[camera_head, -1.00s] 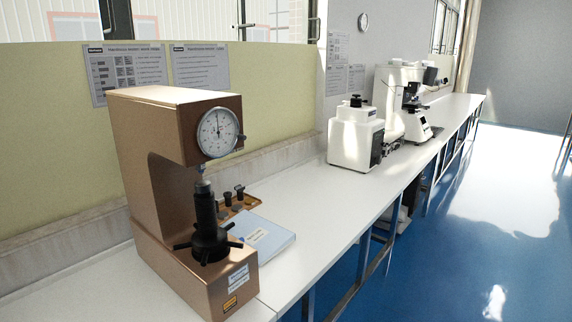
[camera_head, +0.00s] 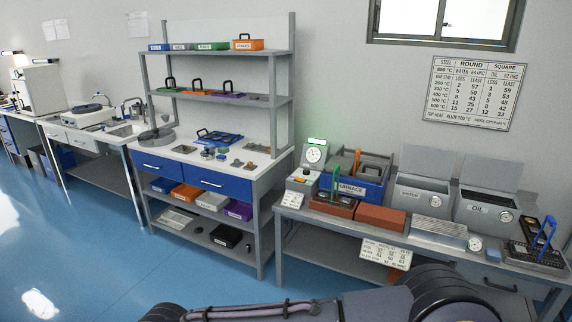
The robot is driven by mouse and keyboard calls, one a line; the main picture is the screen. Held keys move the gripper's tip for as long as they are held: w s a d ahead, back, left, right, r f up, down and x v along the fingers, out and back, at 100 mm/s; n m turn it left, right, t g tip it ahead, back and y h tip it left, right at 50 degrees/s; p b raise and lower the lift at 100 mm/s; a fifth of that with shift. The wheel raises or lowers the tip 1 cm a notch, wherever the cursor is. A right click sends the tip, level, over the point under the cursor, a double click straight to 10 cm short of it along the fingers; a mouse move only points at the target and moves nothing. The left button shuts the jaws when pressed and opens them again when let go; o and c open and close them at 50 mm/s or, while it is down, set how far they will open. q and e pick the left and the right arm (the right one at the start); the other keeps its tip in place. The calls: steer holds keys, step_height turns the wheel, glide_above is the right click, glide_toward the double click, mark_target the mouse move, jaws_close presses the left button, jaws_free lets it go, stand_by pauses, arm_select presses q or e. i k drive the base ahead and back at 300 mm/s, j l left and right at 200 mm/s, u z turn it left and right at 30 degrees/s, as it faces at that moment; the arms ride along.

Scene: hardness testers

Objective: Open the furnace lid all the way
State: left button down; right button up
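The furnace (camera_head: 351,188) is a blue and grey box with a "FURNACE" label, near the left end of the right-hand bench. A grey top part with a dark handle shows on it, but it is too small to tell how far the lid is open. A control unit with a round dial (camera_head: 314,154) and a lit green display stands at its left. Neither gripper is in view. Part of my own arm crosses the bottom edge, well in front of the bench.
Reddish bricks (camera_head: 380,217) lie in front of the furnace. Grey WATER (camera_head: 424,194) and OIL (camera_head: 486,206) tanks stand to its right. A shelf unit with blue drawers (camera_head: 213,179) is to the left. The blue floor is clear at lower left.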

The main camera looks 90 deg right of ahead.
mark_target(370, 170)
steer(key=z, duration=3.4)
steer(key=i+j, duration=0.15)
steer(key=i, duration=0.7)
steer(key=i+j, duration=0.2)
steer(key=i, duration=0.65)
steer(key=i+j+u, duration=0.1)
steer(key=i, duration=0.8)
steer(key=i+j, duration=0.2)
steer(key=i, duration=0.65)
